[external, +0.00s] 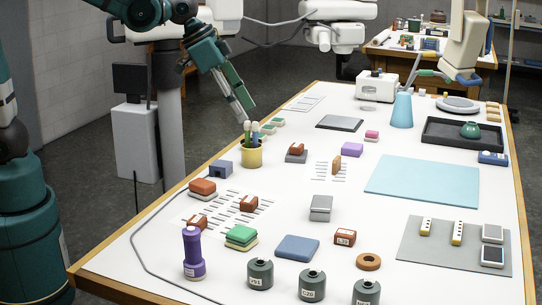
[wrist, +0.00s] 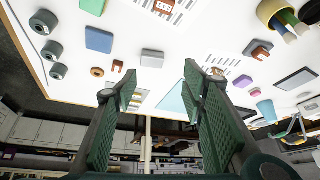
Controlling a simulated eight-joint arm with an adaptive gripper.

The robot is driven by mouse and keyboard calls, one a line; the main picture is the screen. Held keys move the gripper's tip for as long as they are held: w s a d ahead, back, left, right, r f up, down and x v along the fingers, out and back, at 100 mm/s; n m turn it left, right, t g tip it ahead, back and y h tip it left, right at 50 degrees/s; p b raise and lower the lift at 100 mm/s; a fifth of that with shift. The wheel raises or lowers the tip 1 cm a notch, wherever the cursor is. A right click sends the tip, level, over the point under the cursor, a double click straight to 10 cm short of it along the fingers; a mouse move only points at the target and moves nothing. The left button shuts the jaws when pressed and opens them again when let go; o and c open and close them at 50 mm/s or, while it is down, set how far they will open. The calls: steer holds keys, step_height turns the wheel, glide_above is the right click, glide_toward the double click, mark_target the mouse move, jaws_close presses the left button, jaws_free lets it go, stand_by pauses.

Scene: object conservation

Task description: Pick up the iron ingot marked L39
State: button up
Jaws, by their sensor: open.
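A small rust-brown block (external: 345,237) with a white label that seems to read L39 lies on the white table, left of and behind the orange-brown ring. It also shows in the wrist view as a small brown block (wrist: 118,66), left of and beyond my left finger's tip. My gripper (external: 246,108) is at the left side of the table, above and behind the yellow cup, well away from the labelled block. In the wrist view my gripper (wrist: 160,77) has its two green-padded fingers wide apart with nothing between them.
The ring (external: 368,261) is close beside the block. A blue pad (external: 298,247), a grey block (external: 321,207) and several labelled dark cylinders (external: 312,284) are nearby. The yellow cup (external: 251,154) holding pens stands below my gripper. Clear white table lies right of the grey block.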

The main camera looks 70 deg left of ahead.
steer(key=w+d+f+m+g, duration=0.1)
steer(key=w+d+f+m, duration=0.1)
steer(key=w+d+f, duration=0.6)
steer(key=m+g+h, duration=0.1)
steer(key=m, duration=0.2)
glide_toward(345, 232)
steer(key=shift+w+f, duration=0.25)
steer(key=shift+f, duration=0.25)
steer(key=shift+x, duration=1.3)
steer(key=shift+d, duration=0.1)
steer(key=shift+x, duration=2.55)
steer(key=shift+s, duration=0.1)
steer(key=shift+c, duration=0.3)
steer(key=c, duration=1.1)
